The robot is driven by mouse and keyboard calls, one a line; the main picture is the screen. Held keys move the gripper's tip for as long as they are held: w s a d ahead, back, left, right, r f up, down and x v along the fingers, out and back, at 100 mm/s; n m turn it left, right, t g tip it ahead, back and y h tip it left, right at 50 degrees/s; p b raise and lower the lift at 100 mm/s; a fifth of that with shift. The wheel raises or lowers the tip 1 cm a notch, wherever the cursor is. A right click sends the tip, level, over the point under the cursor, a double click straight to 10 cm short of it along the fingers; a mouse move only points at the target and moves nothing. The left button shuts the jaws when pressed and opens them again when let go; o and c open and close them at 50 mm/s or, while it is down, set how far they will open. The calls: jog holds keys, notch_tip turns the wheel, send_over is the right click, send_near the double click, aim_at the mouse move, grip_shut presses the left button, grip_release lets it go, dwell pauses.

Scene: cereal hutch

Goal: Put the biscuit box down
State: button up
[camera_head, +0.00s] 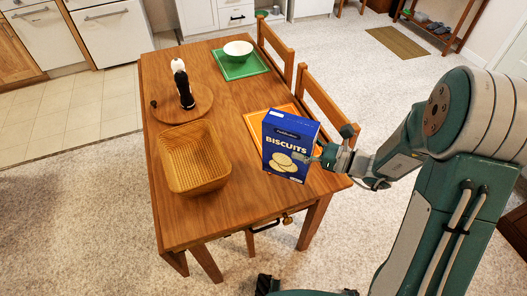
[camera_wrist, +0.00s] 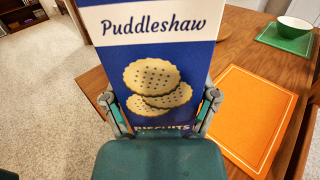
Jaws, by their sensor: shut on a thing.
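The blue biscuit box (camera_head: 287,146) is upright at the right side of the wooden table (camera_head: 215,219) in the head view. Its front reads "BISCUITS" and shows pale round biscuits. My gripper (camera_head: 312,158) is shut on the box from the right side. In the wrist view the box (camera_wrist: 152,60) fills the middle, with a finger of my gripper (camera_wrist: 160,120) along each side. I cannot tell whether the bottom of the box touches the table.
An orange placemat (camera_wrist: 251,118) lies beside the box, partly behind it in the head view. A wicker basket (camera_head: 194,180) is on the left. Chairs (camera_head: 322,103) line the right edge.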

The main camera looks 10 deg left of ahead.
aim_at(271, 165)
jog(key=a+f, duration=0.6)
jog(key=a, duration=0.1)
jog(key=shift+w+f, duration=0.15)
jog(key=shift+w, duration=0.05)
jog(key=f, duration=0.3)
jog(key=shift+a, duration=0.4)
jog(key=shift+f, duration=0.5)
jog(key=o, duration=1.2)
